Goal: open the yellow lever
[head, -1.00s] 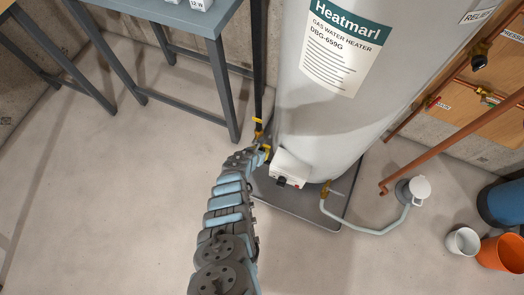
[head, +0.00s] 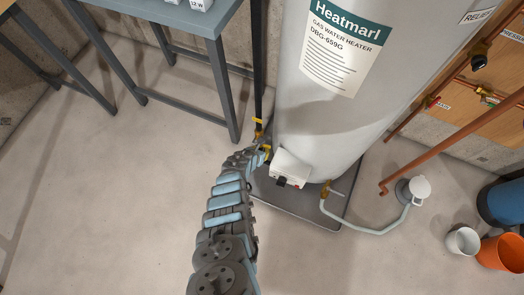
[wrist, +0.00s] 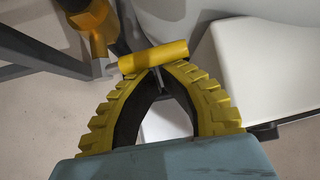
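The yellow lever (wrist: 153,57) lies across the tips of my gripper (wrist: 158,72) in the wrist view. Its left end is by a grey metal strip next to a yellow-brown pipe fitting (wrist: 92,25). My gripper's yellow ribbed fingers lean inward and their tips are almost together at the lever's near side. I see nothing clearly pinched between them. In the head view my gripper (head: 266,152) is low beside the water heater (head: 325,110), close to the pipe. A small yellow piece (head: 257,121) shows on that pipe above. The contact is too small to tell there.
A white control box (head: 290,166) on the heater is just right of my gripper. The heater stands on a dark tray (head: 334,208). A grey-blue table (head: 185,18) stands to the left. Buckets (head: 462,241) and copper pipes are at the right.

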